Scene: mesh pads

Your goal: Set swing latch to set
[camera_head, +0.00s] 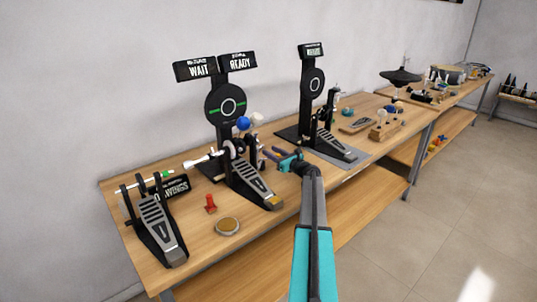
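I cannot tell for sure which part is the swing latch. The middle drum pedal (249,180) stands on the wooden bench with a black post, a round pad (228,107) with a green line, and two signs on top, WAIT (195,70) and READY (238,62). A blue ball (243,123), a white beater and a pale disc (228,147) are at its axle. A white rod (201,160) sticks out to the left. My gripper (271,154) is just right of this axle. Its fingers look apart with nothing visible between them; fine contact is too small to tell.
Another pedal (157,229) with a dark lettered sign (174,188) stands at the left. A red piece (211,204) and a round tan pad (228,226) lie in front. A third pedal (333,147) with a tall post stands right of my gripper.

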